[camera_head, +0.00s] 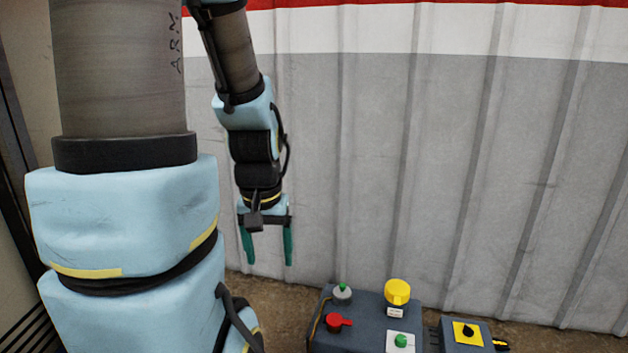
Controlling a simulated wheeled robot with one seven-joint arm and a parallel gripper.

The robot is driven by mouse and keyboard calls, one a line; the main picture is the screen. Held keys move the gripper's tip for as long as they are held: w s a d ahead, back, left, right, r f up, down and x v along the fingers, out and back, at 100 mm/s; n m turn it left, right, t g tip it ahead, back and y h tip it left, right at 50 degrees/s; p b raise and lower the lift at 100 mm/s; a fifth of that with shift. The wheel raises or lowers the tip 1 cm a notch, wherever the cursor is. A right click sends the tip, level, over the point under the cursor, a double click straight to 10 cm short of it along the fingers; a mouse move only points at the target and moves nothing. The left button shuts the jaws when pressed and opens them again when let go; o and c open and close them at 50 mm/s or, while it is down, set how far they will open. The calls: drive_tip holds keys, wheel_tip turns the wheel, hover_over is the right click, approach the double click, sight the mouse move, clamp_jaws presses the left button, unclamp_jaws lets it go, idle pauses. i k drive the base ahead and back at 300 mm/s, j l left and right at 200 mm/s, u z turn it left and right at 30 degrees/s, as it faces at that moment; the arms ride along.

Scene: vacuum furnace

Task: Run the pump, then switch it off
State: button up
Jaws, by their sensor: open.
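My gripper (268,259) hangs open and empty, its two green fingers pointing down, in front of the grey wall. It is to the upper left of a dark grey control box (366,315) and apart from it. The box carries a green-topped grey button (342,293), a red lever-like handle (338,322), a yellow knob (397,292) and a green button on a white plate (400,341). A second box (486,344) at the right has a black rotary switch on a yellow plate (467,332). The picture's lower edge cuts off both boxes. I cannot tell which control belongs to the pump.
A corrugated wall (450,150), grey with white and red bands above, stands behind the boxes. Brown floor (560,337) shows at the lower right. My own arm links fill the left side and hide what is behind them. The space around the gripper looks clear.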

sight(468, 332)
drive_tip(key=k+l+u, duration=0.1)
drive_tip(key=l, duration=0.3)
drive_tip(key=k+l, duration=0.15)
drive_tip(key=l, duration=0.2)
drive_tip(key=k+l+u, duration=0.15)
drive_tip(key=l, duration=0.25)
